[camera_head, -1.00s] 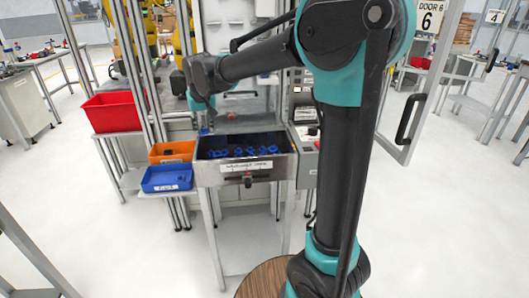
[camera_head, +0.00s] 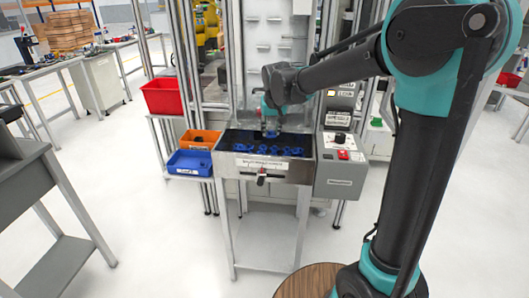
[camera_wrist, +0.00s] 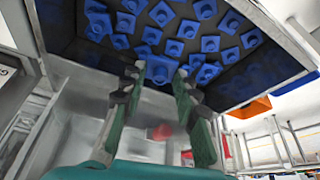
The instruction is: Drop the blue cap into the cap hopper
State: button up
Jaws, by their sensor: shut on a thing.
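The cap hopper (camera_head: 228,164) is a metal tray with a dark inside, a labelled front and several blue caps lying in it. My gripper (camera_head: 271,128) points down over the back middle of the tray. In the wrist view my gripper (camera_wrist: 160,78) has its two green-padded fingers shut on a blue cap (camera_wrist: 158,68), which sits between the tips. Loose caps (camera_wrist: 205,10) lie spread on the dark floor beyond the tips. The held cap's lower side, and its exact height over the others, cannot be told.
An orange bin (camera_head: 201,139) and a blue bin (camera_head: 190,162) stand left of the hopper. A red bin (camera_head: 163,96) is behind them. A grey control box (camera_head: 340,175) adjoins the hopper's right side. A grey table (camera_head: 30,190) stands at the front left. Open floor lies in front.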

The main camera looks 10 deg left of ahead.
jog(key=shift+f, duration=1.15)
jog(key=o, duration=0.8)
jog(key=v, duration=1.2)
jog(key=shift+s, duration=0.1)
